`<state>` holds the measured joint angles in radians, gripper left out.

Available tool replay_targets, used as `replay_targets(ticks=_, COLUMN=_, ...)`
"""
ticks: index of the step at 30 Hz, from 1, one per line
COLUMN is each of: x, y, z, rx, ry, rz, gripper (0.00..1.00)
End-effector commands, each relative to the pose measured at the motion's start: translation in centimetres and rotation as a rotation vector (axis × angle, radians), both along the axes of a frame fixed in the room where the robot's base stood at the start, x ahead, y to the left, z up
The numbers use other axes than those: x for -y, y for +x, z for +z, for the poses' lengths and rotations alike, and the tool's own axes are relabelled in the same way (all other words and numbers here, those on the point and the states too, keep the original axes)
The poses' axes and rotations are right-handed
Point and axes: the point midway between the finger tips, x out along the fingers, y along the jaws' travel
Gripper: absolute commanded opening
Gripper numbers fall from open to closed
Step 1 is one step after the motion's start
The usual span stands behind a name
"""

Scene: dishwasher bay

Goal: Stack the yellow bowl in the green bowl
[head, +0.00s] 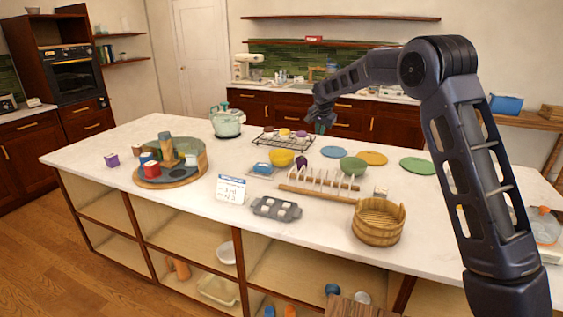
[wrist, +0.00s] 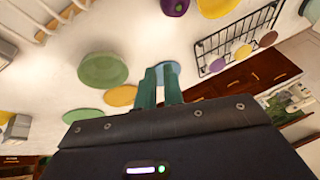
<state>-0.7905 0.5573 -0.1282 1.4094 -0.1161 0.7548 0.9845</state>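The yellow bowl (head: 281,158) sits on the white counter left of centre in the head view. It is partly cut off at the top edge of the wrist view (wrist: 217,6). The green bowl (head: 353,166) sits on the counter to its right, behind the wooden peg rack. The green bowl also shows at the left in the wrist view (wrist: 103,70). Both bowls look upright and apart. My gripper (head: 322,122) is above the far side of the counter, away from both bowls. Its green fingers (wrist: 160,72) are parted with nothing between them.
Blue (head: 332,152), yellow (head: 373,158) and green (head: 417,166) plates lie along the far side. A peg rack (head: 318,191) and a wooden tub (head: 379,222) stand in front of the green bowl. A wire rack (head: 265,141) is behind the yellow bowl. A purple object (head: 301,162) lies between the bowls.

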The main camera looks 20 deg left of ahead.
Motion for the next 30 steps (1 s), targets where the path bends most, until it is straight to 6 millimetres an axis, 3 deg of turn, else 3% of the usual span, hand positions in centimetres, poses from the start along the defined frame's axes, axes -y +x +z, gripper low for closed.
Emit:
replay_targets(ticks=1, x=-2.3, y=-0.1, z=-1.5, rx=0.001, ry=0.001, rz=0.006, gripper=0.09)
replay_targets(ticks=3, x=-5.0, y=-0.2, z=-3.1, rx=0.003, ry=0.006, rz=0.004, gripper=0.09)
replay_targets(ticks=6, x=-8.2, y=-0.5, z=-5.1, rx=0.006, ry=0.013, rz=0.002, gripper=0.09)
replay_targets(ticks=10, x=-10.8, y=-0.9, z=-6.8, rx=0.009, ry=0.021, rz=-0.001, gripper=0.09)
replay_targets(ticks=17, x=-12.1, y=-0.9, z=-8.2, rx=0.010, ry=0.025, rz=-0.003, gripper=0.09)
replay_targets(ticks=30, x=-12.9, y=1.3, z=-12.5, rx=0.010, ry=0.026, rz=-0.002, gripper=0.09)
